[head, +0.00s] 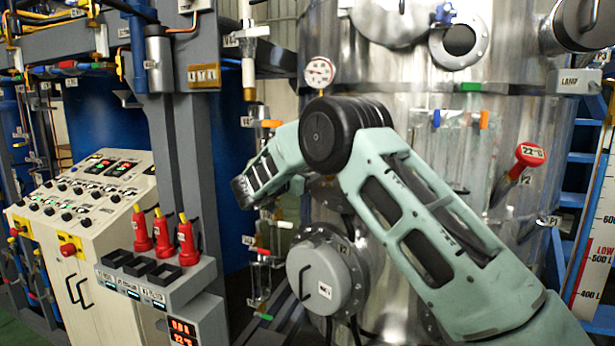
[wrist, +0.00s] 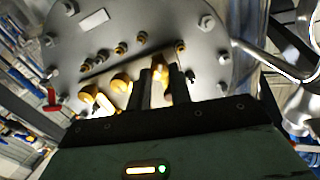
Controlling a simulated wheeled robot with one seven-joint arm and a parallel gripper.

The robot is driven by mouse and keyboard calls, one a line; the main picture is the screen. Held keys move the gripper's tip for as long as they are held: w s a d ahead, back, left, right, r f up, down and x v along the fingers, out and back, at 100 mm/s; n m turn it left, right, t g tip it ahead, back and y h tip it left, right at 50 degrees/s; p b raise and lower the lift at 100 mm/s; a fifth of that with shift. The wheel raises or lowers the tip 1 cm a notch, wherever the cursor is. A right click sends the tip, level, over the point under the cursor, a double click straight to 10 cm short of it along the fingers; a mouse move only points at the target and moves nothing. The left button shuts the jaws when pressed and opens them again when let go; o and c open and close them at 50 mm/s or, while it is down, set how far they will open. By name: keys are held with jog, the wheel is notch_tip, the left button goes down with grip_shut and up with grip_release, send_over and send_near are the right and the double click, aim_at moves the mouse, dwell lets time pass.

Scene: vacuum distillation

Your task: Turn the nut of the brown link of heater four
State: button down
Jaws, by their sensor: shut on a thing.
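In the wrist view, my gripper (wrist: 161,76) reaches up to a round grey metal heater plate (wrist: 150,42). Its two dark fingers are closed around a yellow brass piece, the nut (wrist: 157,93), which is partly hidden by the fingers. More yellow brass pieces (wrist: 120,84) stand just left of the fingers, apart from them. I cannot read which link is brown or the heater's number. In the head view, my green arm bends down to the left in front of the steel vessel, and the gripper's fingertips are not visible.
Several bolts and small brass terminals (wrist: 120,48) stick out of the plate around the fingers. A steel pipe (wrist: 270,62) runs close on the right. In the head view, a control desk (head: 85,195), a holder with red tools (head: 187,245) and a round flanged cover (head: 322,275) surround my arm.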

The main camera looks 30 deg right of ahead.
jog(key=shift+f, duration=0.15)
jog(key=shift+f+m+b, duration=0.15)
jog(key=shift+m+b, duration=7.35)
jog(key=shift+b, duration=0.2)
jog(key=shift+f+m+b, duration=0.1)
jog(key=shift+m+b, duration=7.4)
jog(key=shift+b, duration=0.2)
jog(key=c, duration=1.3)
grip_release()
jog(key=shift+r, duration=0.1)
